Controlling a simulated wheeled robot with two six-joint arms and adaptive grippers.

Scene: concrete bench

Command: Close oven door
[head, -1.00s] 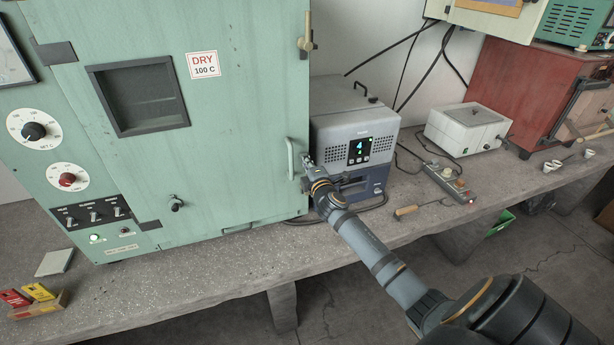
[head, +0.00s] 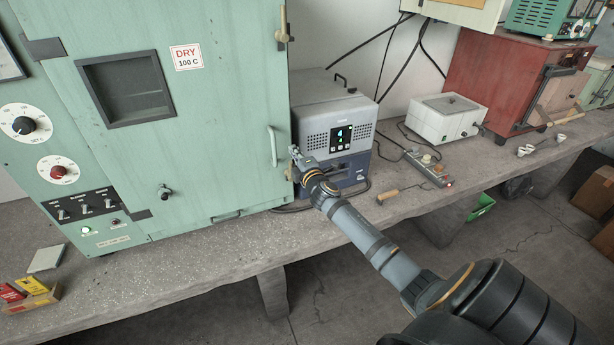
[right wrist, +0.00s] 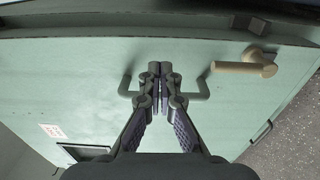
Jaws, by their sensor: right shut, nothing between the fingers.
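The large pale green oven (head: 140,200) stands on the bench at the left. Its door (head: 225,120) looks shut or nearly shut; I cannot tell whether a small gap is left. The door has a dark window (head: 125,90) and an upright handle (head: 272,146) near its right edge. My right gripper (head: 294,152) is beside the handle at that edge. In the right wrist view the gripper (right wrist: 160,70) is shut and empty, its fingers covering the middle of the handle (right wrist: 200,90); contact cannot be told. A beige latch lever (right wrist: 243,68) shows beside it. My left gripper is out of view.
A grey-blue instrument (head: 335,115) stands close to the oven's right side. Further right are a white box (head: 445,122), a power strip (head: 430,168), a wooden-handled tool (head: 388,195) and a red furnace (head: 500,85). Small cartons (head: 30,295) lie at the front left.

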